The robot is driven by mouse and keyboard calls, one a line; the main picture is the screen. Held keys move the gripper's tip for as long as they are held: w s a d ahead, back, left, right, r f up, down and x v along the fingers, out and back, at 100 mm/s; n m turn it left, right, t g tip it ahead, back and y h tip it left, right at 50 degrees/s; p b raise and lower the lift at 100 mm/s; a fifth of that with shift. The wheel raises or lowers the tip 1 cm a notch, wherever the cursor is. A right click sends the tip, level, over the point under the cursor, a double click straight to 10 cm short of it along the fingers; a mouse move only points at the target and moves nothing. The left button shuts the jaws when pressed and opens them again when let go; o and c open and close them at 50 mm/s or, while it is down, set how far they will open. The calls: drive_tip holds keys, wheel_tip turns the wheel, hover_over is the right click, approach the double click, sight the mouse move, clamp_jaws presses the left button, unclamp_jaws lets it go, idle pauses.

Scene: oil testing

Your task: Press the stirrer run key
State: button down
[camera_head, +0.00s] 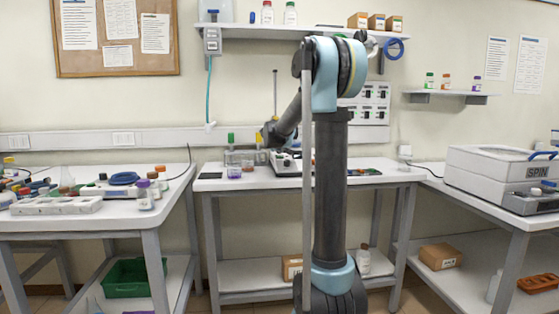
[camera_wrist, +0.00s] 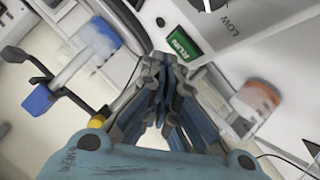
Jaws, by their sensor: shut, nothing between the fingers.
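The stirrer (camera_wrist: 240,30) shows in the wrist view as a white sloped panel with a dial marked LOW. Its green RUN key (camera_wrist: 181,43) sits at the panel's edge. My gripper (camera_wrist: 162,62) is shut and empty, with its fingertips just below and left of the key. I cannot tell whether the tips touch it. In the head view the stirrer (camera_head: 287,166) stands on the middle bench, partly hidden behind my arm. The gripper itself is not clear there.
Glassware with green and orange tops (camera_head: 233,160) stands left of the stirrer. In the wrist view, an orange-topped clear vessel (camera_wrist: 255,103) is close right of my fingers, and a blue-capped item (camera_wrist: 40,99) lies left. The middle bench (camera_head: 215,184) has free room at its front left.

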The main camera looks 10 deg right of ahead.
drive_tip(key=shift+f, duration=0.2)
drive_tip(key=shift+w+f, duration=0.1)
drive_tip(key=shift+f, duration=0.05)
drive_tip(key=shift+w+f, duration=0.15)
drive_tip(key=shift+f, duration=0.2)
idle(0.9)
idle(0.3)
drive_tip(key=shift+s+r, duration=0.3)
drive_tip(key=shift+r, duration=0.45)
drive_tip(key=shift+r, duration=0.1)
drive_tip(key=r, duration=0.1)
drive_tip(key=s+r, duration=0.1)
drive_tip(key=r, duration=0.2)
drive_tip(key=shift+s+r, duration=0.25)
drive_tip(key=shift+s, duration=0.1)
idle(0.4)
